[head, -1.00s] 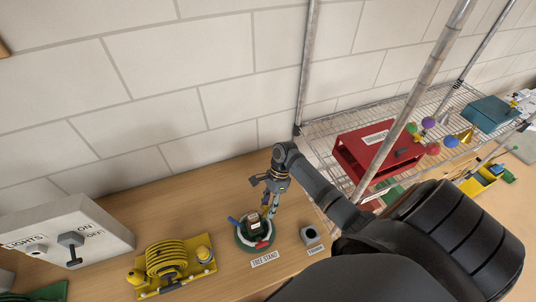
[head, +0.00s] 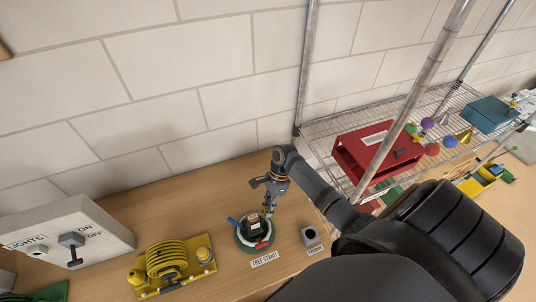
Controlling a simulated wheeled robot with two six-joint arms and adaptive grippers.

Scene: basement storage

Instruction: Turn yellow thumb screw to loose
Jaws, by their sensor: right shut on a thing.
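The round green tree stand (head: 240,240) sits on the wooden bench, with a short trunk piece upright in its middle. A blue thumb screw (head: 232,221) shows on its left side and a red one (head: 262,245) on its front right. My right gripper (head: 268,209) reaches down from above to the back right of the stand's rim. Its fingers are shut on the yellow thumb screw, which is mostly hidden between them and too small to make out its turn. My left gripper is out of view.
A metal shelf post (head: 305,75) rises behind my arm.

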